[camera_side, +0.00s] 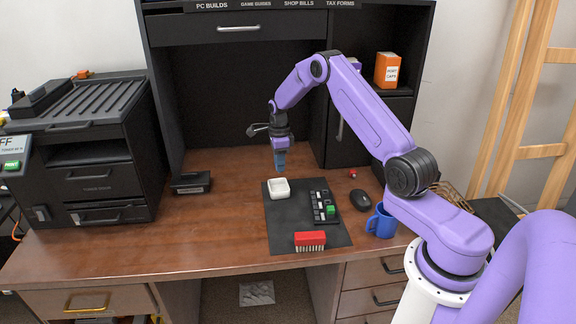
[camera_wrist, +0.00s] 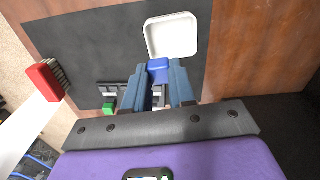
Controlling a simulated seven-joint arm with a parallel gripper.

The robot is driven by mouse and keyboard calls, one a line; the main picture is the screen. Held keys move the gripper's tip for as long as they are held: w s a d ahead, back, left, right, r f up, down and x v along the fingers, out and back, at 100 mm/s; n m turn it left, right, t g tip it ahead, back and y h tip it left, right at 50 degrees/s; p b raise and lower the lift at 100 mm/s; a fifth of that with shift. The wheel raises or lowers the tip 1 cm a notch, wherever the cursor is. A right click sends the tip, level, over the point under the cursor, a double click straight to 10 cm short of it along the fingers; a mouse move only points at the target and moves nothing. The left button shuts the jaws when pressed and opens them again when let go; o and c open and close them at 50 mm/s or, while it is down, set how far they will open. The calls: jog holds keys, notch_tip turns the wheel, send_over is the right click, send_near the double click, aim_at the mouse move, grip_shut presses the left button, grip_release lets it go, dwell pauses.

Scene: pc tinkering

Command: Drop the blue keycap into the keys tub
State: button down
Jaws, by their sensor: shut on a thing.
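My gripper (camera_side: 280,160) is above the desk, just behind the white tub in the side view. In the wrist view its blue fingers (camera_wrist: 160,84) are shut on the blue keycap (camera_wrist: 158,68), which shows between the fingertips. In the side view I cannot make out the keycap apart from the blue fingers. The keys tub (camera_side: 278,188) is a small white square tub on the dark mat. It also shows in the wrist view (camera_wrist: 172,20), beyond the fingertips, and looks empty.
A small black keyboard (camera_side: 318,208) with a green keycap (camera_side: 330,210) lies on the dark mat (camera_side: 285,240), right of the tub. A red brush-like block (camera_side: 310,240) is at the mat's front. A black mouse (camera_side: 360,200) and blue mug (camera_side: 382,222) are further right. The desk's left is mostly clear.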

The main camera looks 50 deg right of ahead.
jog(key=shift+f, duration=3.2)
jog(key=c, duration=0.9)
grip_release()
jog(key=shift+o, duration=0.2)
jog(key=shift+r, duration=0.1)
notch_tip(320, 180, up, 17)
jog(key=shift+r, duration=0.15)
